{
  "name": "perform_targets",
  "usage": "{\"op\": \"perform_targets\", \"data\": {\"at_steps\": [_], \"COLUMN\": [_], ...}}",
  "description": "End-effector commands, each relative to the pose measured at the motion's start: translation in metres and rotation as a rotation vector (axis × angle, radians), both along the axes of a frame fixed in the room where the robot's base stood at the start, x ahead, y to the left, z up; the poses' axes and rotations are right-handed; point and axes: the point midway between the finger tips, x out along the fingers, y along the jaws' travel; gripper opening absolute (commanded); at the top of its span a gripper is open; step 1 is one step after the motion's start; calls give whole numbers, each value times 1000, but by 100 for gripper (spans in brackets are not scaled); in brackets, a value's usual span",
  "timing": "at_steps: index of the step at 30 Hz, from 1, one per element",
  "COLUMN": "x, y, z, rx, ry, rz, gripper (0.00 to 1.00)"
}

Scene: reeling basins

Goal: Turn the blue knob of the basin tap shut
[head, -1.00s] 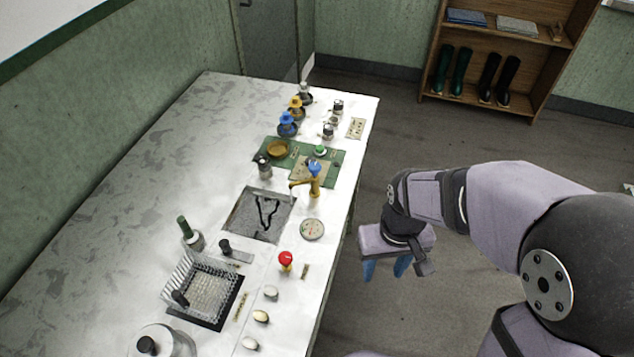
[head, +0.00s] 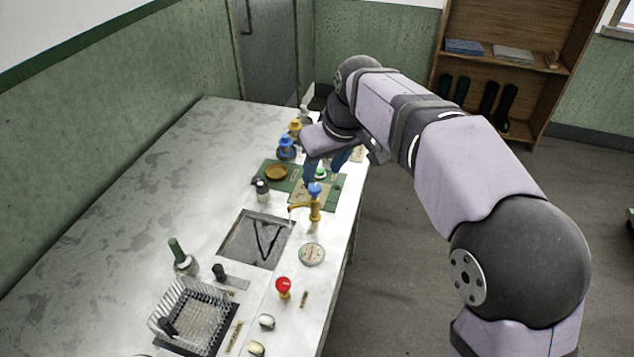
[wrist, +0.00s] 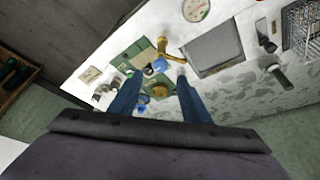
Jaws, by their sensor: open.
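The brass basin tap (head: 314,208) stands at the right edge of the basin (head: 246,241) on the white table, with a blue knob (head: 314,189) on top. In the wrist view the blue knob (wrist: 159,66) lies between the two blue fingers, with the brass tap (wrist: 170,47) beside it. My gripper (head: 333,168) is open, its blue fingers pointing down, above and slightly beyond the tap. It is apart from the knob. The wrist view shows both fingers (wrist: 155,92) spread and empty. Whether water runs from the spout is too small to tell.
A red knob (head: 283,286) and a round dial (head: 312,254) stand nearer on the table. A wire basket (head: 197,310) stands front left. The left of the table is clear.

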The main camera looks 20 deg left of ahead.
Motion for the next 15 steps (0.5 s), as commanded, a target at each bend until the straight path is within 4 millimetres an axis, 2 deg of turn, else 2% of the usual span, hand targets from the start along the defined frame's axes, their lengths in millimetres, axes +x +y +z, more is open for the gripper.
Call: {"op": "perform_targets", "data": {"at_steps": [5,15], "x": [3,14], "y": [3,15], "z": [-12,-52], "rx": [-2,-2], "ry": [2,4], "rz": [-1,-1], "gripper": [43,43]}}
